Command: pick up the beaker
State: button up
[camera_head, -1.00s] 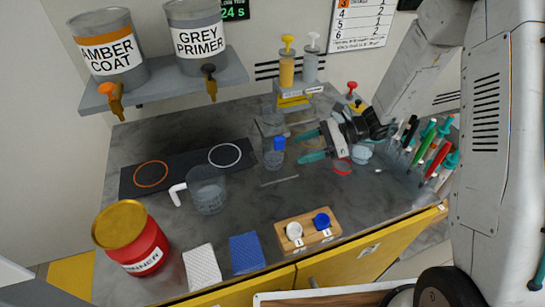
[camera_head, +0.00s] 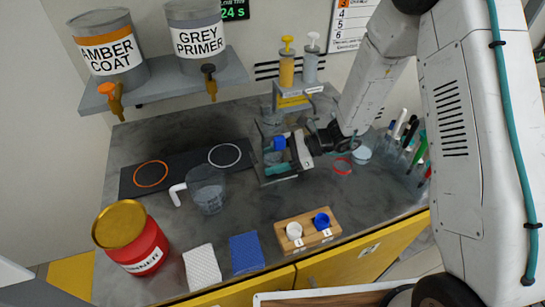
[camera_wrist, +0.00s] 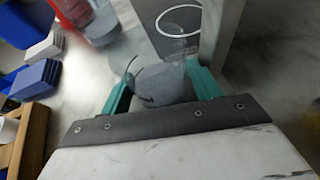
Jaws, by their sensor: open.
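The beaker (camera_wrist: 160,82) shows blurred in the wrist view as a clear round vessel with grey contents, between my two teal fingers. In the head view the beaker (camera_head: 271,157) stands below the pump dispensers, with a blue patch by its rim, and my gripper partly hides it. My gripper (camera_head: 281,157) is open and reaches in from the right, with a finger on either side of the beaker. The gripper also shows in the wrist view (camera_wrist: 163,88). I cannot tell whether the fingers touch the glass.
A clear jug with a white handle (camera_head: 207,190) stands to the left, near a dark mat (camera_head: 187,166) with two rings. A red tin (camera_head: 131,238), blue pad (camera_head: 246,253) and wooden block (camera_head: 307,232) line the front. Pump dispensers (camera_head: 297,70) stand behind the beaker.

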jog(key=c, duration=0.7)
jog(key=shift+o, duration=0.2)
